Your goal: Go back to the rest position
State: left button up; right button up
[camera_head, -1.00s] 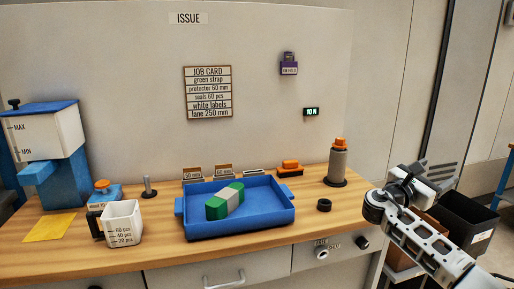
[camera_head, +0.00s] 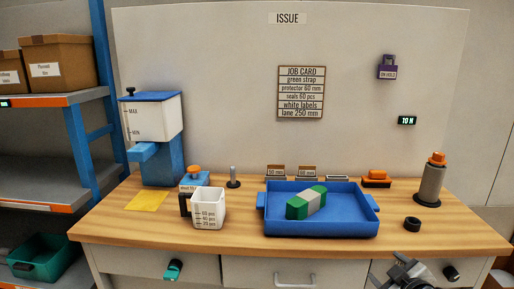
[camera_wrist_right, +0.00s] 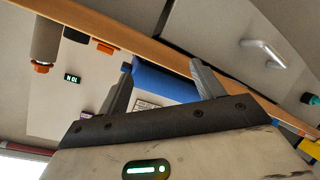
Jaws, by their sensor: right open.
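My right gripper (camera_head: 402,275) is at the bottom right of the head view, in front of the bench's drawer fronts. In the right wrist view its two fingers (camera_wrist_right: 160,85) stand apart with nothing between them. The blue tray (camera_head: 345,222) is on the bench, behind and to the left of the gripper and apart from it. A green and white strap roll (camera_head: 306,203) lies in the tray. My left gripper is not in view.
A wooden bench (camera_head: 150,228) holds a blue and white dispenser (camera_head: 160,160), a white measuring cup (camera_head: 209,208), a black ring (camera_head: 412,224) and an orange-topped grey cylinder (camera_head: 430,183). Drawers are below. A shelf (camera_head: 40,190) with boxes stands at left.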

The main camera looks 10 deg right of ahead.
jog(key=s+a+f+m+g+y, duration=0.1)
jog(key=s+a+f, duration=0.2)
jog(key=s+a, duration=0.4)
jog(key=s+a+f+m+g+y, duration=0.1)
jog(key=s+a+f+y, duration=0.1)
jog(key=s+a+f, duration=0.2)
jog(key=s+a+f+m+g+y, duration=0.1)
jog(key=s+a+f, duration=0.3)
jog(key=s+a, duration=0.7)
jog(key=a+y, duration=0.1)
jog(key=a, duration=0.3)
jog(key=shift+a+f, duration=0.2)
jog(key=shift+f, duration=0.05)
